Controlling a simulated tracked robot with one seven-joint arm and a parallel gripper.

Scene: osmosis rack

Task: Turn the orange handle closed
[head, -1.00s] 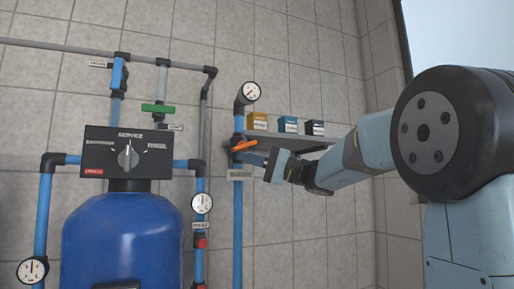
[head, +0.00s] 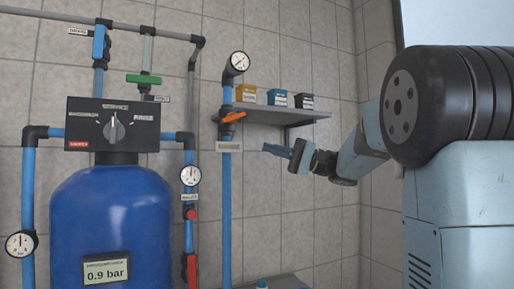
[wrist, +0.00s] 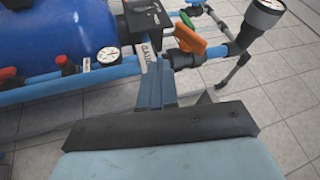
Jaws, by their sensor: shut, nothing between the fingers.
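The orange handle (head: 232,117) is on a valve in the vertical blue pipe, below a round gauge. It lies roughly crosswise to the pipe, its right end slightly raised. It also shows in the wrist view (wrist: 189,38), above and right of my fingers. My gripper (head: 268,148) is to the right of and lower than the handle, clear of it. Its blue fingers are together and empty, as they also show in the wrist view (wrist: 152,85).
A shelf (head: 290,114) with several small boxes is right of the handle. A pressure gauge (head: 238,62) sits above it, and a label plate (head: 229,147) below. The blue tank (head: 110,215) with its black control head (head: 112,124) stands left. A green handle (head: 143,79) is at upper left.

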